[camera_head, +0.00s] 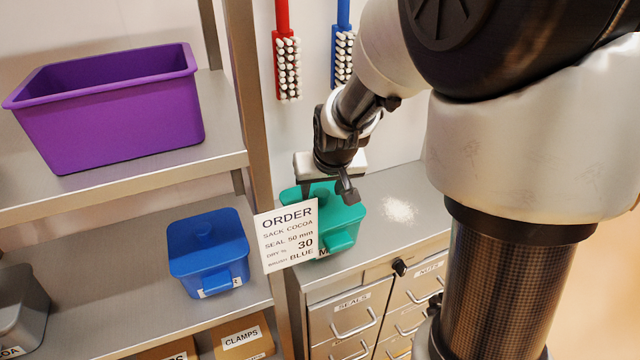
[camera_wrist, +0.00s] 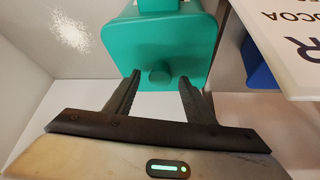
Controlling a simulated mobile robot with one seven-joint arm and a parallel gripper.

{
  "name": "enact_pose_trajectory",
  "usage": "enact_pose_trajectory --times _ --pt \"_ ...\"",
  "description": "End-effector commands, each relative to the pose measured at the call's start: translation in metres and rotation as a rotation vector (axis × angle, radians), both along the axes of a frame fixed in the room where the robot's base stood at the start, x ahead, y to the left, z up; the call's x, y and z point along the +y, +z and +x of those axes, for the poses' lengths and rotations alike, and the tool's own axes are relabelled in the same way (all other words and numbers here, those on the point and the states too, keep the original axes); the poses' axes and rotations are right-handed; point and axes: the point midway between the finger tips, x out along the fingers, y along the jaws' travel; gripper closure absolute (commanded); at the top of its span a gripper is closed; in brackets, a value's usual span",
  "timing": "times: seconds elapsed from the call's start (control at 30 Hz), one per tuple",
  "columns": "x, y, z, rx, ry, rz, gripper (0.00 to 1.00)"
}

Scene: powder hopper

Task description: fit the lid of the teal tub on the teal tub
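The teal tub (camera_head: 343,238) stands on the steel cabinet top, partly hidden by the order card and my gripper. A teal lid (camera_head: 350,212) with a round knob lies over its top; I cannot tell whether it is fully seated. In the wrist view the lid (camera_wrist: 188,50) fills the upper middle, with its knob (camera_wrist: 160,74) between my fingertips. My gripper (camera_head: 325,190) is above the lid. In the wrist view my gripper (camera_wrist: 160,80) is open, with a gap between each finger and the knob.
An order card (camera_head: 287,235) stands close left of the tub. White powder (camera_head: 399,210) lies on the cabinet top (camera_head: 425,222) to the right. A blue tub (camera_head: 208,255) and a purple bin (camera_head: 110,115) stand on the left shelves. Red and blue brushes (camera_head: 287,65) hang on the wall behind.

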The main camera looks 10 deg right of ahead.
Motion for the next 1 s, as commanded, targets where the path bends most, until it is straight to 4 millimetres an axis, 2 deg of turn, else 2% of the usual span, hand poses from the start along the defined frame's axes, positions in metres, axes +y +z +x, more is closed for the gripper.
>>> enact_pose_trajectory --times 0.13,0.27,0.7,0.9,1.0 --pt "0.0 0.002 -0.001 0.0 0.0 0.0 0.51" --pt "0.001 0.015 -0.007 -0.004 0.001 0.0 0.51" --pt "0.001 0.105 -0.058 -0.006 0.0 0.0 0.51" --pt "0.001 0.136 -0.077 -0.004 0.0 0.0 0.51" --pt "0.002 0.145 -0.082 -0.002 0.0 0.0 0.51"
